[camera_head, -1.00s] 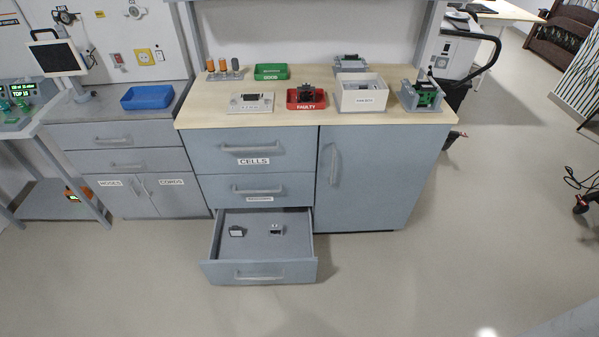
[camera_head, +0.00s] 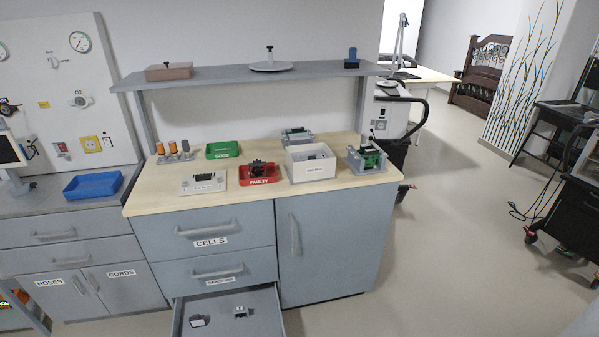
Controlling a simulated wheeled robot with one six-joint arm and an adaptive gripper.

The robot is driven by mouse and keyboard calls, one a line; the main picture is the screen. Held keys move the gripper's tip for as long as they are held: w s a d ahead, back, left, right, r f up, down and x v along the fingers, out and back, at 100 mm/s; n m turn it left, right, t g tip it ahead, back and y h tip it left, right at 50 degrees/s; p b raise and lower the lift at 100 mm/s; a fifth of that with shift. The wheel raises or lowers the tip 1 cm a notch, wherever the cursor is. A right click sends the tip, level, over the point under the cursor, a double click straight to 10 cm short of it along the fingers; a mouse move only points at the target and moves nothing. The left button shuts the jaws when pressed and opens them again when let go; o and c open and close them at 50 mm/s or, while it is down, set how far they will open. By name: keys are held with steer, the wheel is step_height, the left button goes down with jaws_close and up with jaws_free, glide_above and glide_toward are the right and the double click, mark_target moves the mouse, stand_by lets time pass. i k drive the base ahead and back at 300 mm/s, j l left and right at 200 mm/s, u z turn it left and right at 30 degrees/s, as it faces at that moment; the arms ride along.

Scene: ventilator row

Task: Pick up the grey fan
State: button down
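No part clearly shows as a grey fan. A small dark part sits in the red tray (camera_head: 263,180) labelled FAULTY, too small to identify. The white box (camera_head: 311,171) on the wooden worktop has a label too small to read surely, and something grey shows inside it. A grey holder (camera_head: 297,135) stands behind the box, and a grey stand with a green board (camera_head: 369,158) is to its right. My gripper is not in view.
The lower drawer (camera_head: 228,315) is open with two small parts inside and is cut off by the frame's bottom. A grey shelf (camera_head: 220,77) spans above the worktop. A green tray (camera_head: 222,149) and blue tray (camera_head: 93,184) stand left.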

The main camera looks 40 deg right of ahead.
mark_target(238, 312)
steer(key=i+j+z, duration=0.35)
steer(key=i, duration=0.25)
steer(key=i+j+z, duration=0.3)
steer(key=i+j, duration=0.2)
steer(key=j, duration=0.2)
steer(key=i+j+z, duration=0.35)
steer(key=i+j, duration=0.15)
steer(key=j, duration=0.2)
